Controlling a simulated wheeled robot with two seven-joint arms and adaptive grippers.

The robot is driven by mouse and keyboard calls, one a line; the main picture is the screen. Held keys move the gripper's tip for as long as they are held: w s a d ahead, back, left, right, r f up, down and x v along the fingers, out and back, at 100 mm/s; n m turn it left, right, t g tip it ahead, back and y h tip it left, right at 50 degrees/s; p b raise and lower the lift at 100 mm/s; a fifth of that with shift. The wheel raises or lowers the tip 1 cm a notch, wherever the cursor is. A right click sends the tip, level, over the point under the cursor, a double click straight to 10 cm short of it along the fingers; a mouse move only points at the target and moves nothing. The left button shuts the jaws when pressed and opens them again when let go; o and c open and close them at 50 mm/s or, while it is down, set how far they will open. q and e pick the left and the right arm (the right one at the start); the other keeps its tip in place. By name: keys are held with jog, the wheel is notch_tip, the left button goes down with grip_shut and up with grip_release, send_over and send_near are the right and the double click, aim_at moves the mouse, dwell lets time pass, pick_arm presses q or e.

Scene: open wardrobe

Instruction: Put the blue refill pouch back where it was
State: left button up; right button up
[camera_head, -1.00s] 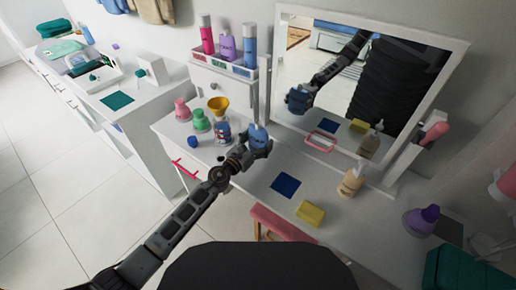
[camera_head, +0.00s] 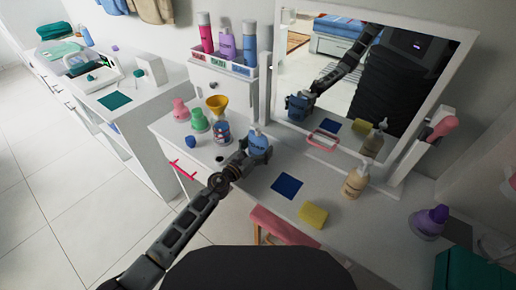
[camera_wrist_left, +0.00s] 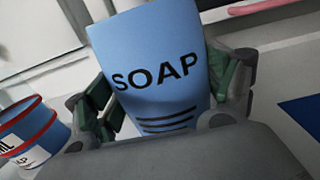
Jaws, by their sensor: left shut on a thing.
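The blue refill pouch (camera_head: 258,140), printed SOAP, is in my left gripper (camera_head: 257,152) above the white dresser top, in front of the mirror's left side. In the left wrist view the pouch (camera_wrist_left: 155,65) fills the middle, with the green-padded fingers of my left gripper (camera_wrist_left: 170,105) closed on its two sides. Its lower end is hidden behind the gripper body. A flat dark blue square (camera_head: 287,186) lies bare on the dresser to the right of the gripper. My right gripper is not in view.
A blue-and-red soap tin (camera_head: 222,134), yellow funnel (camera_head: 217,104), green bottle (camera_head: 199,121) and pink bottle (camera_head: 180,110) stand left of the gripper. A cream pump bottle (camera_head: 354,183) and yellow sponge (camera_head: 313,215) are at right. The mirror (camera_head: 365,75) stands behind.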

aim_at(255, 151)
pick_arm(q)
jog(key=shift+f, duration=0.1)
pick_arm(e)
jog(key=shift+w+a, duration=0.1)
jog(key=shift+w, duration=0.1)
pick_arm(q)
jog(key=o, duration=1.2)
jog(key=shift+c, duration=0.2)
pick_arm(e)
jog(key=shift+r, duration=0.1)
pick_arm(q)
jog(key=shift+s+a, duration=0.45)
jog(key=shift+s, duration=0.1)
jog(key=v, duration=0.3)
jog(key=shift+s+a, duration=0.15)
jog(key=shift+s, duration=0.15)
jog(key=v, duration=0.4)
jog(key=shift+s+a+b, duration=0.1)
jog(key=shift+s+b, duration=0.05)
jog(key=shift+b, duration=0.25)
jog(key=shift+v, duration=0.95)
jog(key=shift+s+a+b, duration=0.25)
jog(key=shift+s+b, duration=0.05)
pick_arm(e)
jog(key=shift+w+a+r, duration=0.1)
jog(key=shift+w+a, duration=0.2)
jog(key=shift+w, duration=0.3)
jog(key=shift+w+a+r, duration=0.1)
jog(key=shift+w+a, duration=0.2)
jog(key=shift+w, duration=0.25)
